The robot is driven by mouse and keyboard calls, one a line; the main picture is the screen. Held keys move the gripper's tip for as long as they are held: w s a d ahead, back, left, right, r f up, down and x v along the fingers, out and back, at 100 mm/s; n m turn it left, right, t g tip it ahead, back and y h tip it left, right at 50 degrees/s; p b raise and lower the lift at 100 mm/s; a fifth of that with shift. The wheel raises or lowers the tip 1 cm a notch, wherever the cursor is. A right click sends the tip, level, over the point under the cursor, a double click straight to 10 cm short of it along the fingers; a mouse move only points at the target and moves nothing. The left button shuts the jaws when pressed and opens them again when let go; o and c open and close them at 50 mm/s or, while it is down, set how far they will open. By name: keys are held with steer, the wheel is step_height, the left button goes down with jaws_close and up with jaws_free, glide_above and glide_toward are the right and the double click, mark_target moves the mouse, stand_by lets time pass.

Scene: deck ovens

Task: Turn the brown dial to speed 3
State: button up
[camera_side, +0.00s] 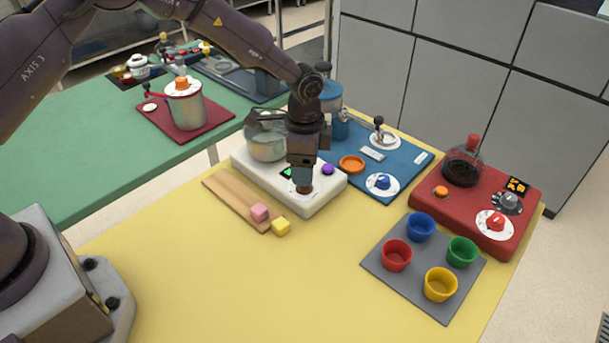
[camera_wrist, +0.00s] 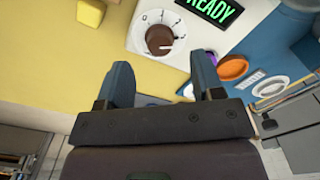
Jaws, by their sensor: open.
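The brown dial (camera_wrist: 158,40) sits on a round white plate with tick marks, on the white mixer base (camera_wrist: 135,42). A small white mark shows at the dial's lower right edge in the wrist view; the numbers are too small to read. In the side view the brown dial (camera_side: 304,189) is at the front of the white base (camera_side: 325,190), partly covered by my gripper. My gripper (camera_side: 302,180) points down just above the dial. In the wrist view its two blue-grey fingers (camera_wrist: 161,64) are apart, with nothing between them, and the dial appears beyond the tips.
A display reading READY (camera_wrist: 213,8) and a purple knob (camera_side: 327,169) sit beside the dial. A metal bowl (camera_side: 265,135) stands behind. A blue panel (camera_side: 410,165) is to the right. The yellow table's front is clear.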

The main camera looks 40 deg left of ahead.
step_height(320, 180, up, 9)
stand_by(0.5)
